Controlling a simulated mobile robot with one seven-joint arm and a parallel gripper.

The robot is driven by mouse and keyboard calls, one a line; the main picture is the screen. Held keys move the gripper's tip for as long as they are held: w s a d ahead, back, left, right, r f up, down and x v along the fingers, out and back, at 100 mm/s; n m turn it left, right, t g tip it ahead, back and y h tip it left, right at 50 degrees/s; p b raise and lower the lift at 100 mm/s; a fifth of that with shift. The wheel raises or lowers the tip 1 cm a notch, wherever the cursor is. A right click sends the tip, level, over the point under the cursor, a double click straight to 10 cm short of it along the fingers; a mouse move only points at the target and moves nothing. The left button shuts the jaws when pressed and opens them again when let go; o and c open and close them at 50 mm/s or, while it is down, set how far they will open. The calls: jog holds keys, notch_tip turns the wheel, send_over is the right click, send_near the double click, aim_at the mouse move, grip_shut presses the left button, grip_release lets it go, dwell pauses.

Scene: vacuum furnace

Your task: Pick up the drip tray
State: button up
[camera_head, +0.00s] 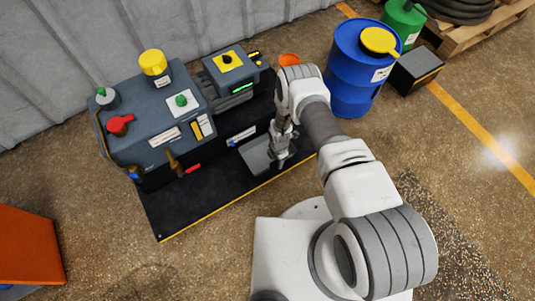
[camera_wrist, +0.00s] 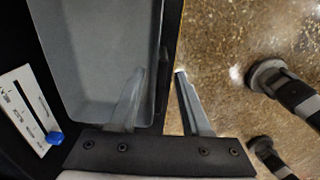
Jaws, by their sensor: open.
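The drip tray is a shallow grey tray (camera_head: 253,156) on the black base of the machine, partly hidden behind my gripper (camera_head: 280,162). In the wrist view the tray (camera_wrist: 95,45) fills the left half, seen from above, and looks empty. My gripper (camera_wrist: 161,72) is open and points down at the tray's right side. One finger shows over the tray's inside and the other beyond its right rim, so the rim lies between them in the picture. I cannot tell whether the fingers touch the tray.
The grey machine (camera_head: 160,120) with coloured knobs stands behind and left of the tray. A white label with a blue knob (camera_wrist: 54,138) is close left of the tray. A blue drum (camera_head: 350,75) stands to the right. The floor in front of the yellow-edged base is clear.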

grip_shut()
dwell(1.4)
